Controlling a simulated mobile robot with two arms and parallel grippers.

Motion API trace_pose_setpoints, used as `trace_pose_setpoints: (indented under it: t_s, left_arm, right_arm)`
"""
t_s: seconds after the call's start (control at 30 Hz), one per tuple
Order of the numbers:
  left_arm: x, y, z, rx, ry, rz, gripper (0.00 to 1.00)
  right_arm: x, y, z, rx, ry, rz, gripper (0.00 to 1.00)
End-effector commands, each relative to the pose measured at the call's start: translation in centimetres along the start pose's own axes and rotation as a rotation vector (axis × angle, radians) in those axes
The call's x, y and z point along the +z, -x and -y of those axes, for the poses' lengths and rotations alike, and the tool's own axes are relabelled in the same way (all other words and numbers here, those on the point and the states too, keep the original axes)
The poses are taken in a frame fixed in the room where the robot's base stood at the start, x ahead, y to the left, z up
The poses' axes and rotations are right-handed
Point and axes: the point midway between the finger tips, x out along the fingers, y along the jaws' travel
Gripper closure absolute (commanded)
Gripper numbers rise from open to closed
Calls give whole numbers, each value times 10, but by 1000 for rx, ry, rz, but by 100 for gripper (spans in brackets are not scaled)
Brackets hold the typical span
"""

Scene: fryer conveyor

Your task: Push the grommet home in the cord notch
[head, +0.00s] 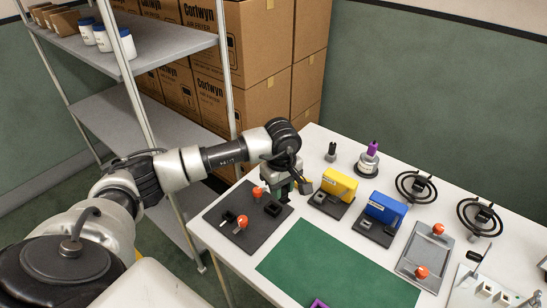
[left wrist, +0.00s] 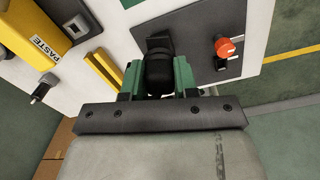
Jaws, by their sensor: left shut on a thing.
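My left gripper (head: 279,187) is low over the back right part of a dark board (head: 222,208) on the white table. In the left wrist view its green fingers (left wrist: 158,80) are shut on a black rounded part (left wrist: 158,68). A black block-like piece (left wrist: 159,42) shows just beyond it; I cannot tell whether the two are joined. Which part is the grommet, and where the cord notch is, I cannot tell. An orange knob (left wrist: 226,47) stands on the board to the right of the fingers. My right gripper is not in view.
A yellow paste unit (head: 340,184) and a blue unit (head: 385,208) stand right of the board. A green mat (head: 335,265) lies in front, with a purple piece (head: 318,303) at the picture's lower edge. Black coils (head: 415,186) lie at right. Shelves (head: 160,45) stand behind.

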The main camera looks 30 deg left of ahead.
Motion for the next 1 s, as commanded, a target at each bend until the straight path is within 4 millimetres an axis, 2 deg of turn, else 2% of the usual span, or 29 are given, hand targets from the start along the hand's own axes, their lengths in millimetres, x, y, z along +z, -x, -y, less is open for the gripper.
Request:
trace_pose_setpoints:
  t_s: [0.03,0.1,0.23,0.67,1.0]
  left_arm:
    - [-12,10,-1,-10,91,2,99]
    - [-25,10,-2,-15,189,2,99]
    - [-36,7,-2,-20,278,2,99]
    - [-37,-10,-1,-20,287,1,99]
    - [-37,-30,-1,-20,286,1,99]
  right_arm:
    - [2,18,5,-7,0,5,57]
    - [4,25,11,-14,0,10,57]
    - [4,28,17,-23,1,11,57]
    - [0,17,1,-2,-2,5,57]
    - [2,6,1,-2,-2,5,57]
